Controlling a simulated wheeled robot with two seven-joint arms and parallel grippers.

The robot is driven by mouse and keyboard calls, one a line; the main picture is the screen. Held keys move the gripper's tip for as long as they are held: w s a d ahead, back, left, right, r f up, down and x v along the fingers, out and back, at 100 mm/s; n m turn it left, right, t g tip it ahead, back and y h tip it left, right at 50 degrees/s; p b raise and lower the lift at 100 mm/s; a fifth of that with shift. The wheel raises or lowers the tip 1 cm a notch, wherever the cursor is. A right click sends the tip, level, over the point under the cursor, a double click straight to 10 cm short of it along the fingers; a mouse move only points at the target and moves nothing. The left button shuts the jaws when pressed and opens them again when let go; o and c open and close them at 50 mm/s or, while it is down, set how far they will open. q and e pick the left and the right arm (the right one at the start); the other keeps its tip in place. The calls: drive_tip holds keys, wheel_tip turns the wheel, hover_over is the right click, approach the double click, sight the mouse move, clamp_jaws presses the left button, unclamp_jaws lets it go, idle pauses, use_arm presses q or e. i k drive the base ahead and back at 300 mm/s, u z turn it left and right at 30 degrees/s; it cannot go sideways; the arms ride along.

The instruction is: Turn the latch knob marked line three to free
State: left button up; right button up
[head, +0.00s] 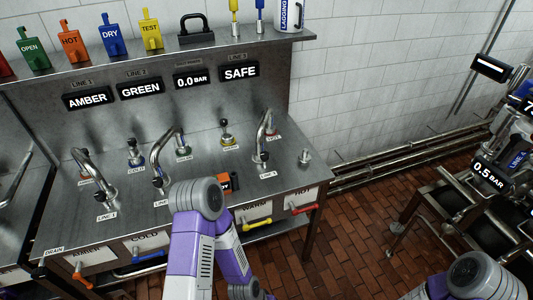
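The sign LINE 3 (267,174) lies on the steel counter (200,205) at the right. Just behind it a small dark-topped knob (262,157) stands at the foot of a curved steel spout (266,128). Its pointer direction is too small to read. A separate short silver knob (304,157) stands further right; I cannot read any mark on it. My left arm comes up in front of the counter and bends back down. Neither gripper shows; only links of both my arms are in view.
Spouts for line 1 (90,165) and line 2 (160,150) stand to the left. An orange-black block (228,182) sits by my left arm. Colored handles, including a red one (303,210), line the front edge. A shelf (120,58) with tags runs behind. Brick floor (350,230) is open at right.

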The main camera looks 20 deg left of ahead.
sight(264, 155)
drive_tip(key=z, duration=0.1)
drive_tip(key=k, duration=0.95)
drive_tip(key=u, duration=0.8)
drive_tip(key=i, duration=0.95)
drive_tip(key=z, duration=0.3)
